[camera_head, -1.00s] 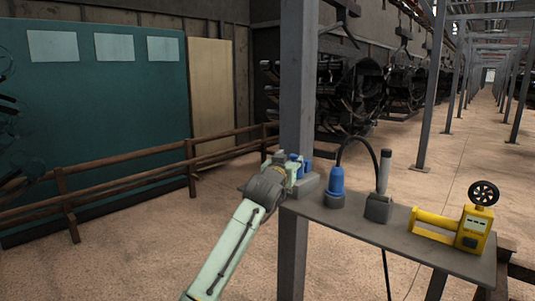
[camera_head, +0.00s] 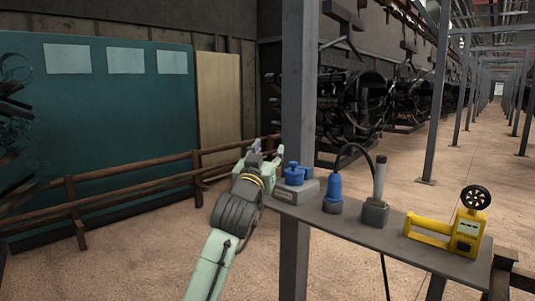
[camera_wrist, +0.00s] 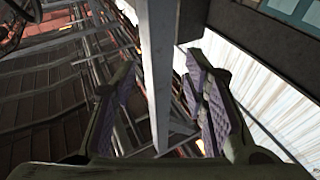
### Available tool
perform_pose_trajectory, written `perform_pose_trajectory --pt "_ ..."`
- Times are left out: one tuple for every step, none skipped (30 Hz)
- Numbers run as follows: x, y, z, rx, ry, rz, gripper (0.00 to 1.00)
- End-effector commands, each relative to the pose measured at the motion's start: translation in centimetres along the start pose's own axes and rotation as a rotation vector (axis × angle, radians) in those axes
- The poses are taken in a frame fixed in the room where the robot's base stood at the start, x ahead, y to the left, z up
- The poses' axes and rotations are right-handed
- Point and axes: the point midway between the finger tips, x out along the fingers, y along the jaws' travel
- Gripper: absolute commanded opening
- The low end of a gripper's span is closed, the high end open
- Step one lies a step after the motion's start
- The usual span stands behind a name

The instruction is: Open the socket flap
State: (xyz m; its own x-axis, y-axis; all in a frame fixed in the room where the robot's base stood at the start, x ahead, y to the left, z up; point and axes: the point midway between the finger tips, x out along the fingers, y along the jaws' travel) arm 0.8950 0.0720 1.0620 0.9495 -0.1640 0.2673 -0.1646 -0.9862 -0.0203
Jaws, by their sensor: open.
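The blue socket (camera_head: 293,174) sits on a grey base block (camera_head: 297,190) at the left end of the grey shelf, beside the tall post. Its top shows a blue round part; I cannot tell from here how its flap stands. My gripper (camera_head: 265,149) is up and left of the socket, apart from it. In the wrist view my gripper (camera_wrist: 160,85) is open and empty, with purple ridged pads on both fingers. The socket does not show in the wrist view.
The grey post (camera_head: 299,90) rises close to the socket; it also shows between the fingers in the wrist view (camera_wrist: 157,60). On the shelf (camera_head: 400,238) stand a blue plug (camera_head: 333,190), a grey handled tool (camera_head: 376,200) and a yellow device (camera_head: 450,232). A wooden rail (camera_head: 120,182) runs behind.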

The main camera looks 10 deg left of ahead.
Motion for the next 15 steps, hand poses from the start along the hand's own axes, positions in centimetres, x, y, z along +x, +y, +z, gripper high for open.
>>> perform_pose_trajectory --pt "-0.1 -0.1 -0.2 0.001 0.006 -0.002 0.4" --pt "-0.1 -0.1 -0.3 0.001 0.008 -0.002 0.4" --pt "-0.2 -0.2 -0.3 0.001 0.01 -0.003 0.4" --pt "-0.2 -0.2 -0.4 0.002 0.011 -0.003 0.4" --pt "-0.2 -0.2 -0.4 0.002 0.012 -0.004 0.4" --pt "-0.2 -0.2 -0.4 0.002 0.012 -0.004 0.4" --pt "-0.2 -0.2 -0.4 0.002 0.013 -0.004 0.4" --pt "-0.2 -0.2 -0.4 0.002 0.012 -0.004 0.4" --pt "-0.2 -0.2 -0.4 0.002 0.012 -0.004 0.4" --pt "-0.2 -0.2 -0.4 0.002 0.012 -0.004 0.4" --pt "-0.2 -0.2 -0.4 0.002 0.012 -0.003 0.4" --pt "-0.2 -0.2 -0.4 0.002 0.013 -0.004 0.4" --pt "-0.3 -0.3 -0.5 0.002 0.016 -0.005 0.4" --pt "-0.4 -0.4 -0.8 0.003 0.023 -0.007 0.4" --pt "-0.7 -0.7 -1.4 0.005 0.041 -0.013 0.4"
